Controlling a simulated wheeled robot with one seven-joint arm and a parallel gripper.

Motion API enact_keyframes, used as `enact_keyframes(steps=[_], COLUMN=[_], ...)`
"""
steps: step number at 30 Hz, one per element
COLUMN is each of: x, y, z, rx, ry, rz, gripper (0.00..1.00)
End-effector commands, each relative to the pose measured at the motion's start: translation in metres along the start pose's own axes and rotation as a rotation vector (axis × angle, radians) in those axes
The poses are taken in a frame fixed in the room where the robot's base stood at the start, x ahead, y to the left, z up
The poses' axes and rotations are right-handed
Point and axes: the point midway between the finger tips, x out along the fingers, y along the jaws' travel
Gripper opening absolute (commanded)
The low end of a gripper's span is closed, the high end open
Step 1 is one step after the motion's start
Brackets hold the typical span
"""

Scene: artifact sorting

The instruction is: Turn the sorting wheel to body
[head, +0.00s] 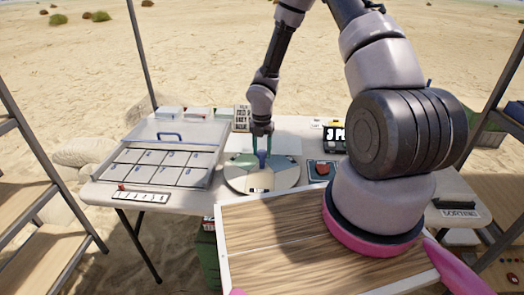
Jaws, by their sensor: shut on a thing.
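The sorting wheel (288,178) is a flat round disc lying on the white table, with pale, green and tan sectors and small labels. Its labels are too small to read. My gripper (262,152) points down over the far part of the wheel. The fingers partly hide the handle's top.
A grey compartment tray (155,180) with a blue handle lies left of the wheel. A dark pad with a red piece (322,170) lies close on the right. A small labelled strip (143,196) lies front left. Shelves (45,220) flank the table.

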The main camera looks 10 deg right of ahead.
Motion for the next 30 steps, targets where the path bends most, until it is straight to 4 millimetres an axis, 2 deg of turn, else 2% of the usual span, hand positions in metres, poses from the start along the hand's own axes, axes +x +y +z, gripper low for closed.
enact_keyframes(steps=[9,10,12,23,26,30], x=[-0.001,-0.001,-0.001,-0.004,-0.014,-0.041], y=[0.0,0.0,0.0,0.0,0.001,0.0], z=[0.001,0.001,0.001,0.001,0.001,0.002], rx=[0.0,0.0,0.0,0.001,0.001,0.003], ry=[-0.002,-0.002,-0.002,-0.001,-0.002,-0.004], rz=[0.001,0.001,0.001,0.001,0.002,0.003], gripper=[0.0,0.59,0.81,0.81,0.81,0.81])
